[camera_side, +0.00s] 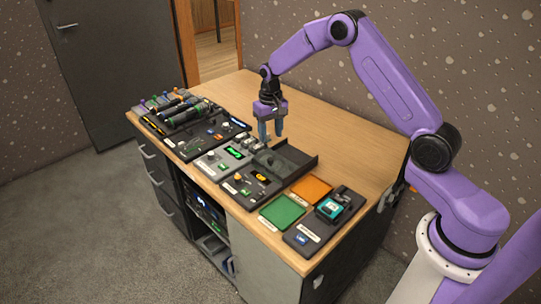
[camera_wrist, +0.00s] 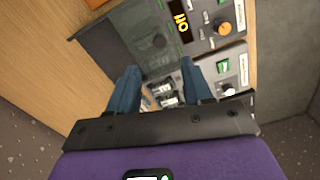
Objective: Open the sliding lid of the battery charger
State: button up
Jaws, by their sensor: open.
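A dark unit with a flat smoky panel (camera_side: 285,160), which looks like the charger and its lid, lies on the table in the side view. In the wrist view the panel (camera_wrist: 108,42) is at upper left, beside an orange display (camera_wrist: 180,24) and an orange knob (camera_wrist: 224,28). I cannot tell for certain how far the lid is slid. My gripper (camera_side: 271,136) points down behind the row of devices, close to this unit. Its blue fingers (camera_wrist: 158,68) are apart with nothing held between them. Small silvery parts (camera_wrist: 163,94) show between and below the fingers.
A grey device with a green display (camera_side: 235,152) stands left of the dark unit. Dark consoles (camera_side: 210,133) and black cylinders lie farther left. Green (camera_side: 282,213) and orange (camera_side: 312,188) pads and a black device (camera_side: 325,222) lie at right. The table behind is clear.

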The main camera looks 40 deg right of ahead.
aim_at(271, 159)
notch_tip(271, 159, down, 10)
jog(key=shift+r, duration=0.25)
